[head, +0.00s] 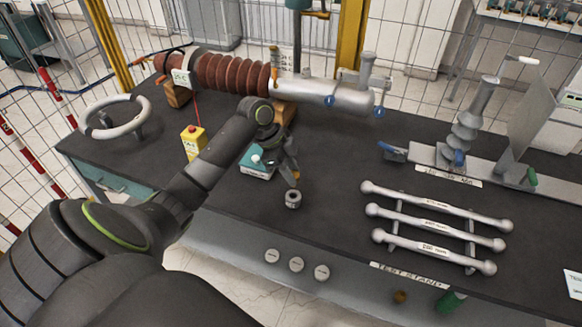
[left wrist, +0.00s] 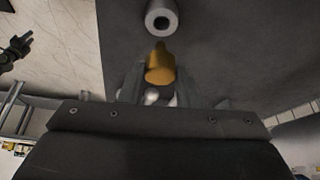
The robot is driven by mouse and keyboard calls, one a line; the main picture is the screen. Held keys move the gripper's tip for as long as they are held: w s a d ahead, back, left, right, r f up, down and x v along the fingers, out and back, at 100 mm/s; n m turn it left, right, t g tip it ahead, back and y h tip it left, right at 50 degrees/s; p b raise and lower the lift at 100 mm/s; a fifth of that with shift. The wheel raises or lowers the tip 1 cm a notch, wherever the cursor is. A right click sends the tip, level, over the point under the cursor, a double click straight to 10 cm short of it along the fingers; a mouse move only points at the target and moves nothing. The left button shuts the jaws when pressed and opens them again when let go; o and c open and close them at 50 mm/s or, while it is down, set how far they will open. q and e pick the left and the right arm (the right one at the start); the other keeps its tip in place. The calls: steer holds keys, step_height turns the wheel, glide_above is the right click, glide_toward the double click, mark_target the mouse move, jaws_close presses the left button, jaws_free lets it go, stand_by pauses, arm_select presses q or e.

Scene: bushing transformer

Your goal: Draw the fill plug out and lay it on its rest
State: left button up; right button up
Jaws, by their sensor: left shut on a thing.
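My left gripper (head: 292,170) is shut on the fill plug, a small brass-coloured piece (head: 296,176). In the left wrist view the plug (left wrist: 160,66) sticks out between the fingers, with its narrow end towards a grey ring. That ring, a short grey cylinder with a round hole (head: 292,199), stands on the dark bench top and looks like the plug's rest. It also shows at the top of the left wrist view (left wrist: 161,18). The plug is apart from it, just short of the hole in that view. The fingers hide part of the plug.
The red-brown ribbed bushing (head: 230,74) with its silver end (head: 320,93) lies behind my left arm. A yellow box with a red button (head: 194,142) and a teal box (head: 257,168) stand nearby. Several silver bars (head: 435,225) lie right.

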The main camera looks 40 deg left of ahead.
arm_select(q)
steer(key=shift+f+b, duration=1.4)
steer(key=shift+f, duration=1.65)
steer(key=o, duration=1.1)
steer(key=shift+c, duration=0.2)
steer(key=b+v, duration=0.2)
steer(key=v, duration=1.5)
steer(key=shift+r, duration=0.2)
steer(key=shift+s+a, duration=0.1)
